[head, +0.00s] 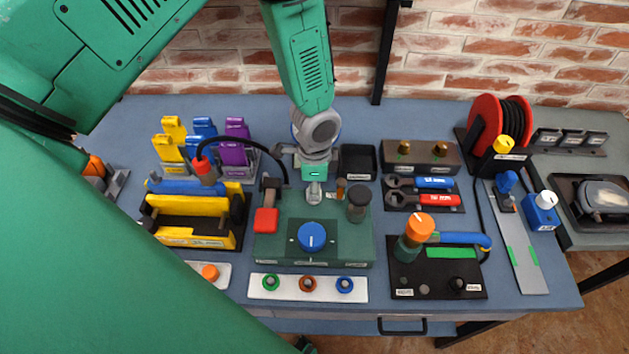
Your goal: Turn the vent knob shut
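The green test block (270,256) stands in the middle of the bench. It carries a round blue knob (312,236) with a white mark on its front, a dark round knob (358,203) at its right rear, a small brass fitting (341,188) and a red-ended lever (265,220). I cannot tell which part is the vent knob, as labels are too small. My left gripper (314,192) points down over the block's rear, behind the blue knob and left of the brass fitting. Its fingers are seen edge-on, so opening and contact are unclear. My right gripper is not in view.
An orange-topped valve (420,226) stands on a black plate at right. Yellow clamps (195,220) and a black hose (245,144) lie left. A white strip with coloured rings (307,286) lies in front. A red cable reel (484,120) stands rear right.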

